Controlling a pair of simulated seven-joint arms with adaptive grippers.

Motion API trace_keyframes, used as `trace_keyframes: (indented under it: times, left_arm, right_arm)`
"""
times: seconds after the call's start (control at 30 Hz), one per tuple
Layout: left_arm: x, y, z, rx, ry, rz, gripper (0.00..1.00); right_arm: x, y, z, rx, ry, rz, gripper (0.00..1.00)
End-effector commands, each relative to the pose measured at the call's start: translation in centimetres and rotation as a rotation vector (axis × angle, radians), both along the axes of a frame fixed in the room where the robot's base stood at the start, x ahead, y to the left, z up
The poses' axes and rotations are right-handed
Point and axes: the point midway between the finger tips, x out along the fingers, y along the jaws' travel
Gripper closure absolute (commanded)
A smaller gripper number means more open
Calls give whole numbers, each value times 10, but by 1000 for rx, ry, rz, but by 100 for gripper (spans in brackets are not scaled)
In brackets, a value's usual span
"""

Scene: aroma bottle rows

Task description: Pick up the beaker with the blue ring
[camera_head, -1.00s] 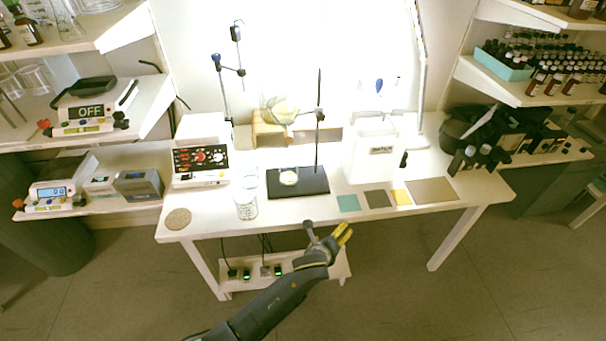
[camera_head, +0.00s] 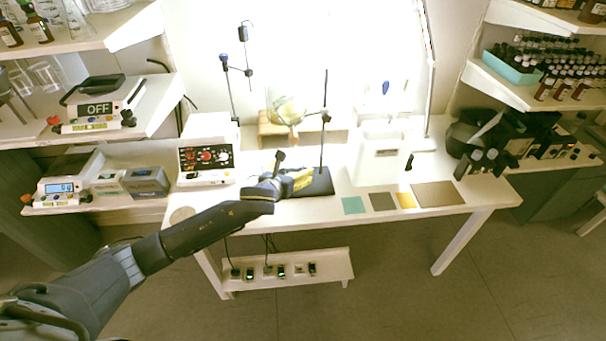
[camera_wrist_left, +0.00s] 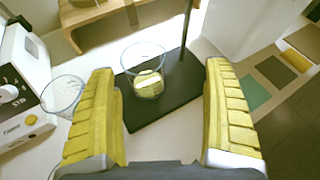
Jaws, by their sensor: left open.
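My left gripper (camera_head: 297,181) is over the table's front part, by the black stand base (camera_head: 318,184). In the left wrist view its yellow fingers (camera_wrist_left: 162,72) are spread with nothing held between them. A clear glass beaker (camera_wrist_left: 146,64) stands upright beyond the fingers, in line with the gap, on the black base (camera_wrist_left: 172,108); something yellowish shows in its lower part. A second clear glass vessel (camera_wrist_left: 64,94) is left of the left finger. I cannot tell a blue ring on either. My arm and gripper hide the beakers in the head view. My right gripper is out of view.
A stand rod (camera_head: 324,120) rises from the black base. A white device with dials (camera_head: 207,150) is left of the gripper, a white box (camera_head: 378,155) to the right. A wooden stand (camera_head: 268,128) is behind. Flat coloured squares (camera_head: 382,201) lie at the front right.

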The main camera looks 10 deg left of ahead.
Motion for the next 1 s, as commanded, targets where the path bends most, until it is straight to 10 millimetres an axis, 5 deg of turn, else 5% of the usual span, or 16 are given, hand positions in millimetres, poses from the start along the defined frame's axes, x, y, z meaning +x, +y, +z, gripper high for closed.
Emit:
trace_keyframes:
  times: [0.1, 0.27, 0.73, 1.0]
  left_arm:
    - [3, 24, 14, 33, -10, 6, 15]
    - [4, 37, 16, 52, -14, 10, 15]
    - [4, 37, -56, 51, -12, 12, 15]
    - [19, 36, -65, 52, -16, 11, 15]
  right_arm:
    - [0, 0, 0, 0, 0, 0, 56]
    - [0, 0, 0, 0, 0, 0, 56]
    - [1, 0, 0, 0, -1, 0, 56]
    - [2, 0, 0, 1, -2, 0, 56]
